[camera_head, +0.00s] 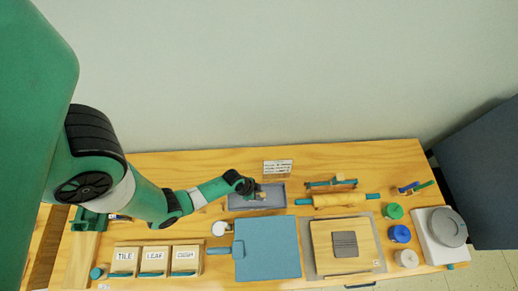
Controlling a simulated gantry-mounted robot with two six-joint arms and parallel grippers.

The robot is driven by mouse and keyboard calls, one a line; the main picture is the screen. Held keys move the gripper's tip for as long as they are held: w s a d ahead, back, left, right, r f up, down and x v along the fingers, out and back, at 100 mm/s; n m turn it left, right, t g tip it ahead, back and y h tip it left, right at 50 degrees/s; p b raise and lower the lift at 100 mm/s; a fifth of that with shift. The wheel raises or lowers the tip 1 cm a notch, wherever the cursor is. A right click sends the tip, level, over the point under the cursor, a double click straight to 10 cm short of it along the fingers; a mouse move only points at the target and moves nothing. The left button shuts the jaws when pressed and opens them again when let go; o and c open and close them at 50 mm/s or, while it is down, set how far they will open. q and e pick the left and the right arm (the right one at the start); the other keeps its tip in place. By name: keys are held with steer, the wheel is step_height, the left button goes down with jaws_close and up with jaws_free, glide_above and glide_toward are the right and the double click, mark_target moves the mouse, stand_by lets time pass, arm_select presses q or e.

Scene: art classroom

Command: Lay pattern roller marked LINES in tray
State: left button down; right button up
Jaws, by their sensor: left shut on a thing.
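My left gripper (256,191) reaches in from the left and is shut on a small tan thing (262,196), which looks like the pattern roller. Its LINES mark cannot be read at this size, and the dark fingers hide part of it. The gripper and the roller are over the shallow grey-blue tray (236,203) at the back middle of the table. I cannot tell whether the roller touches the tray floor. My right gripper is not in view.
A white sign (278,167) stands behind the tray. A blue board (267,250) lies in front. Boxes marked TILE (124,258) and LEAF (154,257) sit front left. A rolling pin (339,200), wooden board (325,238) and several coloured jars are right.

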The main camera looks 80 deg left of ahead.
arm_select(q)
steer(key=c, duration=0.5)
jaws_free()
steer(key=shift+f, duration=0.1)
